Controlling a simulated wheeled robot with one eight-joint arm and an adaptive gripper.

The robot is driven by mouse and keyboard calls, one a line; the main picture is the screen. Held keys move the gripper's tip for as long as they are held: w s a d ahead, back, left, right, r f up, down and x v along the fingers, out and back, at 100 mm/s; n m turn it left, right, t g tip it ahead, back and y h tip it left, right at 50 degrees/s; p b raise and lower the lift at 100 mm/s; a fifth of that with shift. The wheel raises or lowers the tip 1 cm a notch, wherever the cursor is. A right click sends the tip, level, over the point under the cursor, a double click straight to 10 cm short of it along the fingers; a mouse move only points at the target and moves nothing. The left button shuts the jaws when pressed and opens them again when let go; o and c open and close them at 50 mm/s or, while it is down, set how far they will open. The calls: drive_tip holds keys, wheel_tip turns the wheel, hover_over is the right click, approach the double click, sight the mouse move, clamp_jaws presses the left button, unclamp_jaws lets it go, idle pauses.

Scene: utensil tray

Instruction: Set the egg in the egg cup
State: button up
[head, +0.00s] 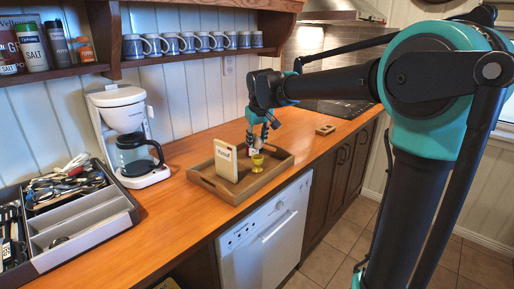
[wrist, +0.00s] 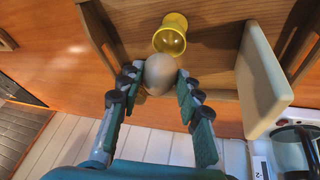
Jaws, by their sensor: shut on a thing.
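My gripper (wrist: 160,82) is shut on the egg (wrist: 160,72), a pale grey-beige egg held between the two fingertips in the wrist view. In the head view my gripper (head: 260,139) is over the wooden tray, and the egg is small and partly hidden by the fingers there. The yellow egg cup (head: 257,164) stands in the tray just below my gripper. In the wrist view the egg cup (wrist: 171,35) shows its open mouth just beyond the egg. The egg appears apart from the cup and not in it; the exact height gap is unclear.
The wooden tray (head: 208,188) also holds an upright cream box (head: 225,160) left of the cup, close in the wrist view (wrist: 262,80). A coffee maker (head: 121,113) and cutlery tray (head: 86,239) stand left. A small wooden block (head: 325,130) lies right.

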sight(257, 142)
drive_tip(key=shift+f, duration=1.65)
drive_tip(key=shift+f, duration=0.6)
drive_tip(key=o, duration=0.8)
drive_tip(key=v, duration=1.3)
drive_tip(key=s+d+f+m, duration=0.2)
drive_tip(key=s+d+f, duration=0.1)
drive_tip(key=d+f, duration=0.4)
drive_tip(key=s+d+f+m, duration=0.1)
drive_tip(key=s+d+f, duration=0.1)
drive_tip(key=d+f, duration=0.5)
drive_tip(key=s+d+f+m, duration=0.1)
drive_tip(key=s+d+f, duration=0.4)
drive_tip(key=s+f, duration=0.3)
drive_tip(key=s+d+f+m+h, duration=0.1)
drive_tip(key=s+d+f+m, duration=0.1)
drive_tip(key=s+d+f, duration=0.4)
wheel_tip(257, 142, down, 3)
drive_tip(key=s, duration=0.2)
drive_tip(key=shift+s+r+m, duration=0.25)
drive_tip(key=shift+s+m, duration=0.05)
drive_tip(key=shift+s, duration=0.05)
